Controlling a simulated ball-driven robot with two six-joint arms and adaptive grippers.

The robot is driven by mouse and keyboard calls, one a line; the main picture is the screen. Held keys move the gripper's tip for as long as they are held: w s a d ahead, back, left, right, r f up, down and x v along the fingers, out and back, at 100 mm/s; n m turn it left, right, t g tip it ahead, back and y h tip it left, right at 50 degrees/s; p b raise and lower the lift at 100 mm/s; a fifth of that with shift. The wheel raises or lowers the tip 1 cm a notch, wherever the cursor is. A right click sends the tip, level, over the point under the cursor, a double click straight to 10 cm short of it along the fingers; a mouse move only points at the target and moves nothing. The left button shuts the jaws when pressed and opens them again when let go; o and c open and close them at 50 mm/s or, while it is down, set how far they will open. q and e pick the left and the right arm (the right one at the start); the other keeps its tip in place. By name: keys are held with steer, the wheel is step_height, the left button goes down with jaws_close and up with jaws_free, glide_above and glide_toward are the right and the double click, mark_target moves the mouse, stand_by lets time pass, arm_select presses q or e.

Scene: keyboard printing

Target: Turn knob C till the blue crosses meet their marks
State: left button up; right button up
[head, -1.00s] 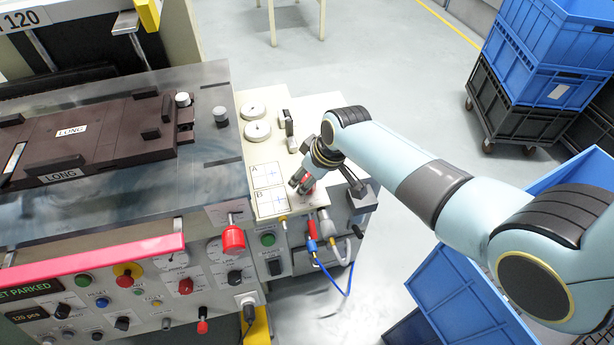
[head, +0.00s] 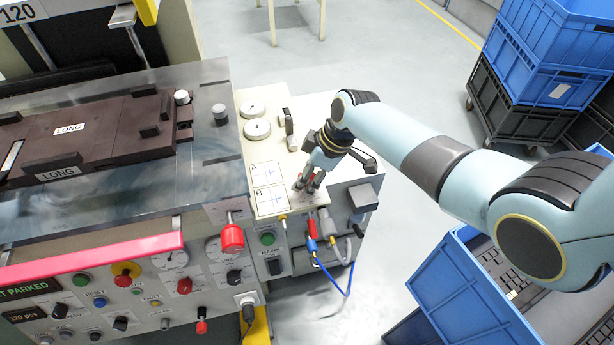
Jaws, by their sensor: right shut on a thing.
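My right gripper (head: 308,186) reaches down onto the cream panel top, just right of the two cards. Its fingers are shut on knob C, which they and the wrist mostly hide; its letter cannot be read. Card A (head: 258,181) and card B (head: 260,208) are white squares, one above the other, each with a thin blue cross near its middle. The crosses are too small here to tell how they sit against their marks. My left gripper is not in view.
Two round gauges (head: 257,131) stand behind the cards. A grey box (head: 363,197) and a blue cable (head: 345,293) are close right of and below the gripper. A red knob (head: 232,238) is at the left. Blue crates (head: 463,290) stand at right.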

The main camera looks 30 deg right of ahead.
steer(key=n+b, duration=0.1)
steer(key=n, duration=0.1)
steer(key=n+g+b, duration=0.1)
steer(key=n, duration=0.1)
steer(key=shift+f+n+g+y, duration=0.15)
steer(key=shift+n+g+y, duration=0.15)
steer(key=shift+y, duration=0.1)
steer(key=n+g+b, duration=0.1)
steer(key=n+b, duration=0.1)
steer(key=n, duration=0.2)
steer(key=shift+n+g, duration=0.3)
steer(key=shift+g, duration=0.1)
steer(key=o, duration=1.2)
steer(key=shift+c, duration=0.2)
steer(key=v, duration=1.2)
